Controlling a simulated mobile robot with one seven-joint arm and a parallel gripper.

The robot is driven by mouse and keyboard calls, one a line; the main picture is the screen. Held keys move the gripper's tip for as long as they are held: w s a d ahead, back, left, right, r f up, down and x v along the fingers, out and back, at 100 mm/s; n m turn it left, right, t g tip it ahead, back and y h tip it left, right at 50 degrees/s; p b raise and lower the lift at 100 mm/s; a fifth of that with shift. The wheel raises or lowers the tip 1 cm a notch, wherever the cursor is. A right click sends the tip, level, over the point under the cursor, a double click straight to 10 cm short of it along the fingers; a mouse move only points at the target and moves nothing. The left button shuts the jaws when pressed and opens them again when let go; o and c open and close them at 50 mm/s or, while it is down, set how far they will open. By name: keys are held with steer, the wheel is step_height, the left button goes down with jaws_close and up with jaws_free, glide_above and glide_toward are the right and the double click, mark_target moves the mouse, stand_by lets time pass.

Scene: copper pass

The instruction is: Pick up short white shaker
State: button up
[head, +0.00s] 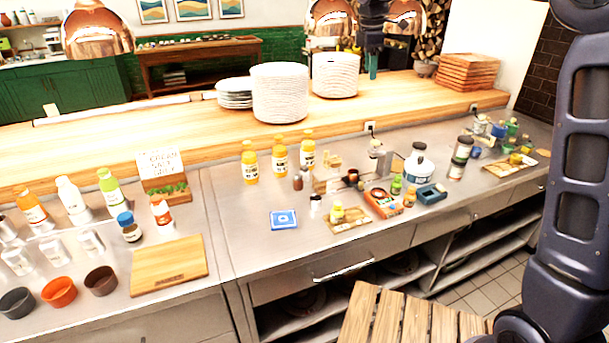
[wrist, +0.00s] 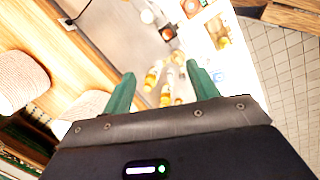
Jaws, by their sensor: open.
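A small, short whitish shaker (head: 315,204) stands on the steel counter in the head view, right of a blue square packet. It is too small to tell for sure that it is the short white shaker. My gripper (head: 373,66) hangs high at the top of the head view, above the wooden ledge and far from the shaker. In the wrist view my gripper (wrist: 160,72) has its green fingers spread wide with nothing held between them. I cannot pick out the shaker in the wrist view.
Several yellow-capped orange bottles (head: 279,159) stand behind the shaker. The blue packet (head: 284,219) lies left of it, and a wooden board (head: 352,221) with a small bottle lies to its right. Plate stacks (head: 280,93) stand on the ledge. Copper lamps (head: 97,30) hang above.

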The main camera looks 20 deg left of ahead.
steer(key=a+f+n, duration=0.4)
steer(key=a, duration=0.9)
steer(key=n, duration=0.3)
glide_above(304, 167)
steer(key=shift+g, duration=0.4)
steer(key=f, duration=2.7)
steer(key=shift+s+a, duration=0.25)
steer(key=shift+s, duration=0.1)
steer(key=shift+w+d+f, duration=0.1)
steer(key=shift+w+f, duration=0.1)
steer(key=shift+f, duration=1.65)
steer(key=shift+w+d+f, duration=0.15)
steer(key=shift+w+f, duration=0.1)
steer(key=shift+f, duration=1.55)
steer(key=shift+w+d+f, duration=0.1)
steer(key=shift+w+f, duration=0.1)
steer(key=shift+f, duration=1.65)
steer(key=c, duration=1.1)
steer(key=shift+r, duration=0.15)
